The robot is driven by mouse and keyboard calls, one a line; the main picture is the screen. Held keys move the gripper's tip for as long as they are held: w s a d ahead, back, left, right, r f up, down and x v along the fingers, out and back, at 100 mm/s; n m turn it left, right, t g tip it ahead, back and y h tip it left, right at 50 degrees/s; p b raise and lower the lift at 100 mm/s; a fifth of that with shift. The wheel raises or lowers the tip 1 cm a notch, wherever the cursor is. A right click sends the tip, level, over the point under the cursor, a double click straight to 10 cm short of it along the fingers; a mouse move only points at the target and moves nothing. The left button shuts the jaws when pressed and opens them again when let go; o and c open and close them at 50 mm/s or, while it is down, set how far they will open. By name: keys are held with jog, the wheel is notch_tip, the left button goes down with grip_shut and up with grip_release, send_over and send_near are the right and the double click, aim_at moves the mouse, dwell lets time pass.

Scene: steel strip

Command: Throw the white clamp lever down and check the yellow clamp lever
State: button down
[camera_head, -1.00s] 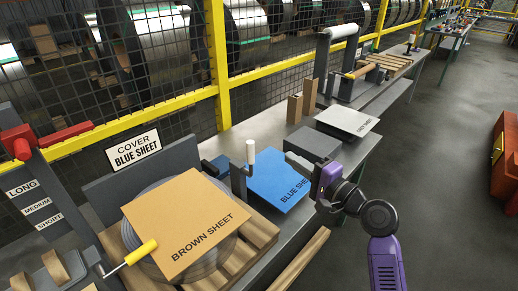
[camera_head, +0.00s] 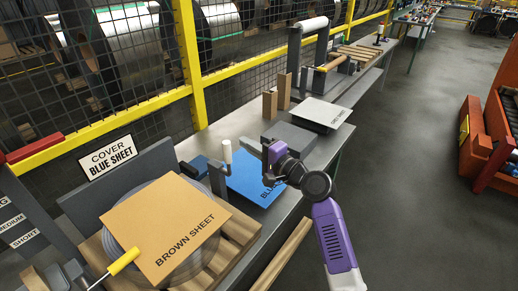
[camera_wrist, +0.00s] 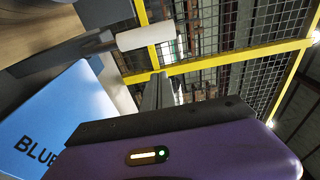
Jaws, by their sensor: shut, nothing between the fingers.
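The white clamp lever (camera_head: 227,152) stands upright on a grey post beside the brown sheet, its white handle on top. It also shows in the wrist view (camera_wrist: 145,38), above the finger ends. The yellow clamp lever (camera_head: 124,262) has its yellow handle slanting over the near left edge of the brown sheet (camera_head: 165,228). My gripper (camera_head: 249,145) is just right of the white handle, shut and empty, with a visible gap in the head view. In the wrist view, my gripper (camera_wrist: 157,90) points toward the handle. The yellow lever is not in the wrist view.
The blue sheet (camera_head: 254,178) lies on the bench below my gripper. A grey block (camera_head: 289,137) and a light sheet (camera_head: 322,112) lie behind it.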

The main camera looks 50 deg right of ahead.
jog(key=a+p, duration=0.1)
jog(key=a, duration=0.2)
jog(key=shift+w+a+p, duration=0.1)
jog(key=shift+a+p, duration=0.2)
jog(key=shift+a, duration=0.1)
jog(key=shift+a, duration=0.1)
jog(key=a+f+n+t+y+b, duration=0.1)
jog(key=a+f+n+b, duration=0.4)
jog(key=a+n+b, duration=0.5)
jog(key=n+b, duration=0.6)
jog(key=b, duration=0.5)
jog(key=shift+a+f+n+t+y, duration=0.25)
jog(key=shift+f+n+t+y, duration=0.05)
jog(key=shift+n+y, duration=0.1)
